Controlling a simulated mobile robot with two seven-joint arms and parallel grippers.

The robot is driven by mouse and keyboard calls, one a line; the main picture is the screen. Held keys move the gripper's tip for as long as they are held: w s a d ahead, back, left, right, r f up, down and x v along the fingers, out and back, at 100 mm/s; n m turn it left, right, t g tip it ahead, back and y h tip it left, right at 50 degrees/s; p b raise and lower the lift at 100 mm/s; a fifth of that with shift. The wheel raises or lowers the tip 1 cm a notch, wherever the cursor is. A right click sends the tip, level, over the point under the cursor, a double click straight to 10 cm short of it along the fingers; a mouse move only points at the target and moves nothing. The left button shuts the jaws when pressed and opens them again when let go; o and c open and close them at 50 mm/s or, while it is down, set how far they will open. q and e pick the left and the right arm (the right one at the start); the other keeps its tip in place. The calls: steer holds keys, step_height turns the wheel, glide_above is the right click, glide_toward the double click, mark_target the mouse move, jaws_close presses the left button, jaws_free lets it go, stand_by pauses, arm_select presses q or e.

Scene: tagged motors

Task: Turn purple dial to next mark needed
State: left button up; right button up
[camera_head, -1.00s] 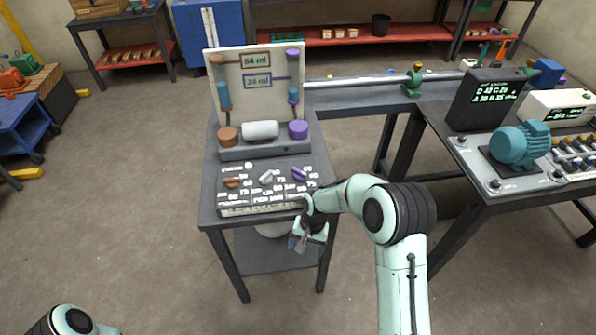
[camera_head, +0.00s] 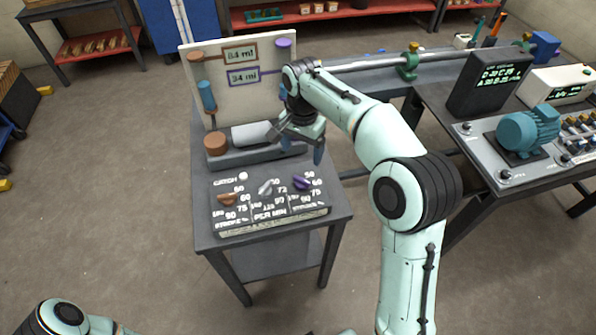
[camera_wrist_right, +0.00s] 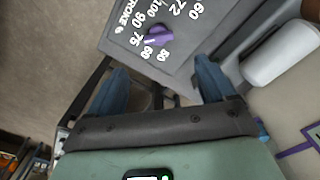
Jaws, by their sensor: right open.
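The purple dial (camera_head: 302,184) sits at the right of the dial panel (camera_head: 268,226), with a brown dial (camera_head: 227,198) and a grey dial (camera_head: 265,187) to its left. The purple dial also shows in the right wrist view (camera_wrist_right: 160,32), ringed by white numbers; which mark it points at is unclear. My right gripper (camera_head: 301,143) is open and empty, above and behind the purple dial, in front of the upright board. In the right wrist view its blue fingers (camera_wrist_right: 162,70) are spread apart, with the dial beyond them. My left gripper is out of view.
The upright board (camera_head: 222,95) carries a brown-framed and a purple-framed readout. A teal motor (camera_head: 527,130) stands on the right bench.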

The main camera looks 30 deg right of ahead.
mark_target(302, 179)
step_height(302, 179, down, 11)
steer(key=shift+s+f+b, duration=0.1)
steer(key=shift+s+b, duration=0.05)
steer(key=shift+b, duration=0.6)
steer(key=shift+f, duration=0.4)
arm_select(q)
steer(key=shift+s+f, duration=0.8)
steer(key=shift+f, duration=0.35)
arm_select(e)
steer(key=c, duration=1.1)
steer(key=shift+o, duration=0.2)
